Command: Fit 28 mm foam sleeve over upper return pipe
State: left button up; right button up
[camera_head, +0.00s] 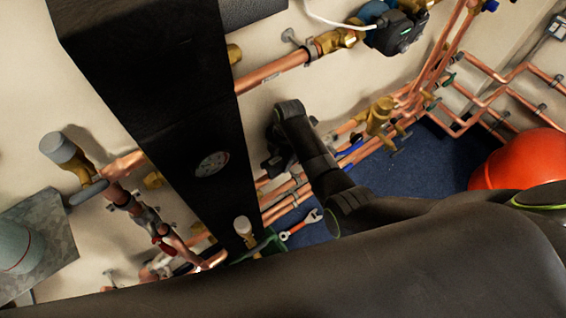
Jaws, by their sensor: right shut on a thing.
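My right arm reaches in from the lower right, and my right gripper (275,158) is at its dark end, just right of the tall black housing (150,90). It is shut on a dark thing that I cannot tell apart from the jaws; I cannot confirm that it is the foam sleeve. No foam sleeve shows clearly elsewhere. A copper pipe (272,73) leaves the housing at the upper right toward a brass valve (342,38). I cannot tell whether it is the upper return pipe. My right gripper is below that pipe and apart from it. My left gripper is not in view.
A round gauge (212,163) is on the housing. Copper pipes (290,205) run low along the wall behind my right arm. A red-handled wrench (300,226) lies on the blue floor. A red rounded object (520,160) is at right. My dark arm fills the bottom.

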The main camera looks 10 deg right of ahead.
notch_tip(320, 180, down, 2)
jog(key=shift+b, duration=0.85)
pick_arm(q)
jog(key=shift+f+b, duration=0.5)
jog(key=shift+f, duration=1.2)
pick_arm(e)
jog(key=shift+f, duration=1.35)
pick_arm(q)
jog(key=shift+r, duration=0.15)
pick_arm(e)
jog(key=shift+f, duration=0.2)
jog(key=o, duration=1)
jog(key=shift+o, duration=0.2)
pick_arm(q)
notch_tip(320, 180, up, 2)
jog(key=p, duration=0.2)
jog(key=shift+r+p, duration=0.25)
jog(key=shift+p, duration=0.1)
pick_arm(e)
jog(key=r, duration=0.4)
jog(key=d+r, duration=0.1)
jog(key=r, duration=0.6)
jog(key=shift+w+d+r, duration=0.3)
jog(key=shift+d+r, duration=0.05)
jog(key=shift+r, duration=0.05)
